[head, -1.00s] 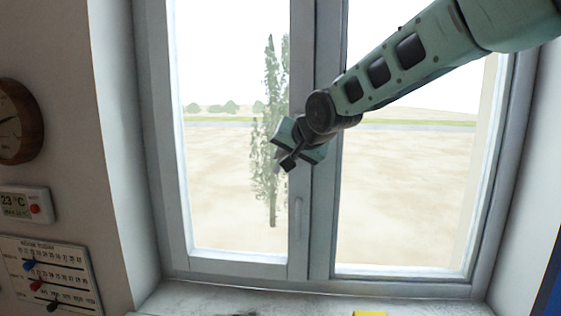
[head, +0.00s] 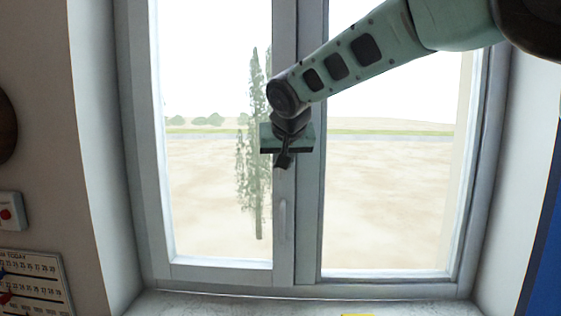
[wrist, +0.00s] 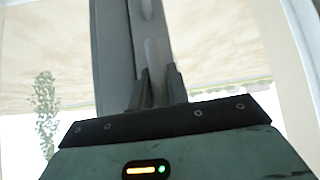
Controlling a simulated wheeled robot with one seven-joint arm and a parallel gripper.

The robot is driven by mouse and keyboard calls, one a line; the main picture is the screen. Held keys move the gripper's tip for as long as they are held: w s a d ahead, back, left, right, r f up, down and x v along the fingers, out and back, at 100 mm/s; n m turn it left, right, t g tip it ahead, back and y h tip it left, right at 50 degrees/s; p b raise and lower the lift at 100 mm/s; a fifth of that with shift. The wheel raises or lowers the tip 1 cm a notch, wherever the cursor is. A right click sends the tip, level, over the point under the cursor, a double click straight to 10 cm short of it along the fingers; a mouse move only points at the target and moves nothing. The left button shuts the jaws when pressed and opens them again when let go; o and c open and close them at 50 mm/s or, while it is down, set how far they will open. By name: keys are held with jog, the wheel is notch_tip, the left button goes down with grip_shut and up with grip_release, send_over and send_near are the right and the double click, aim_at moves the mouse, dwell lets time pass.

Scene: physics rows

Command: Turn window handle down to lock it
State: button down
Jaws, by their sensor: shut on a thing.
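The window (head: 283,255) has two panes in a grey frame. My gripper (head: 284,161) is at the middle upright of the frame, pointing down in the head view. Its two fingers also show in the wrist view (wrist: 160,88), close together against the frame and shut on the window handle. The handle is mostly hidden by the fingers and the gripper body, so its exact angle is hard to see. A slim pale upright bar (head: 283,221) shows on the frame below the fingers, also in the wrist view (wrist: 149,50); I cannot tell whether it belongs to the handle.
A stone sill (head: 230,303) runs below the window, with a yellow thing (head: 357,314) at its front. On the left wall are a clock (head: 5,125), a thermostat (head: 8,212) and a calendar board (head: 35,285). A blue surface (head: 545,270) stands at the right edge.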

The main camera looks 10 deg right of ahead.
dwell(0.3)
jog(key=c, duration=1.3)
grip_release()
jog(key=shift+d, duration=0.1)
jog(key=shift+c, duration=0.2)
jog(key=b+v, duration=0.4)
jog(key=v, duration=1.3)
jog(key=shift+r, duration=0.2)
